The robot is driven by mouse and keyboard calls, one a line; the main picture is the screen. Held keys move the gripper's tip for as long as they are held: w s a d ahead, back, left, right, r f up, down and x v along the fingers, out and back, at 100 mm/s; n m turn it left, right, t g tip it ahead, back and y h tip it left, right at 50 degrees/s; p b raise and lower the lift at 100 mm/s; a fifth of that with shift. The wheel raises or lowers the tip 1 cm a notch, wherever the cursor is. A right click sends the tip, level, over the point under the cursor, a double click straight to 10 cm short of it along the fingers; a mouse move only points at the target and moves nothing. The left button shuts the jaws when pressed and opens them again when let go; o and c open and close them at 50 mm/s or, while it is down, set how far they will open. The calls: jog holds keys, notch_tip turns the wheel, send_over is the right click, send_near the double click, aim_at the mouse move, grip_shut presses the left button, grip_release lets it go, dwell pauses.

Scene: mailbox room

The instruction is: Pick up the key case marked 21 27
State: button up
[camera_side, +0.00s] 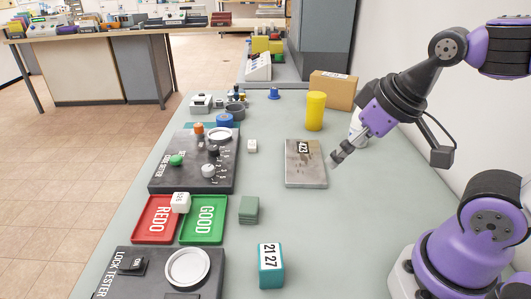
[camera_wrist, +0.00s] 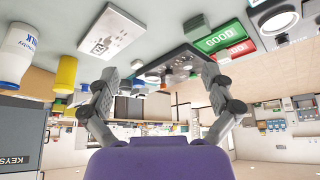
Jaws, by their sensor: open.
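The key case marked 21 27 (camera_side: 270,270) is a teal box with a white label on top. It stands on the grey-green table at the near side in the side view, below the small green block. I cannot clearly make it out in the wrist view. My gripper (camera_side: 338,157) is above the table at the right, near the grey plate and well away from the case. In the wrist view my gripper (camera_wrist: 160,76) has its two fingers spread apart with nothing between them.
The grey plate labelled 423 (camera_side: 306,170), yellow cylinder (camera_side: 316,111) and cardboard box (camera_side: 334,90) stand near my gripper. The red REDO tray (camera_side: 150,222), green GOOD tray (camera_side: 208,238), green block (camera_side: 249,210) and lock tester (camera_side: 135,285) lie left of centre. Table right of the case is clear.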

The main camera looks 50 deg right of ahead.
jog(key=n+g+y, duration=0.1)
jog(key=n+g, duration=0.3)
jog(key=n, duration=0.5)
send_near(271, 255)
jog(key=shift+w+d+f, duration=0.55)
jog(key=shift+w+f, duration=0.1)
jog(key=shift+f, duration=0.15)
jog(key=shift+n+g, duration=0.3)
jog(key=f, duration=0.2)
jog(key=a+f, duration=0.1)
jog(key=f, duration=0.1)
jog(key=shift+a+f, duration=0.25)
jog(key=shift+f, duration=0.1)
jog(key=shift+w+a+f, duration=0.1)
jog(key=shift+a+f, duration=0.1)
jog(key=shift+f, duration=1.35)
jog(key=shift+w+a+f, duration=0.1)
jog(key=shift+a+f, duration=0.1)
jog(key=shift+f, duration=1.4)
jog(key=c, duration=1.3)
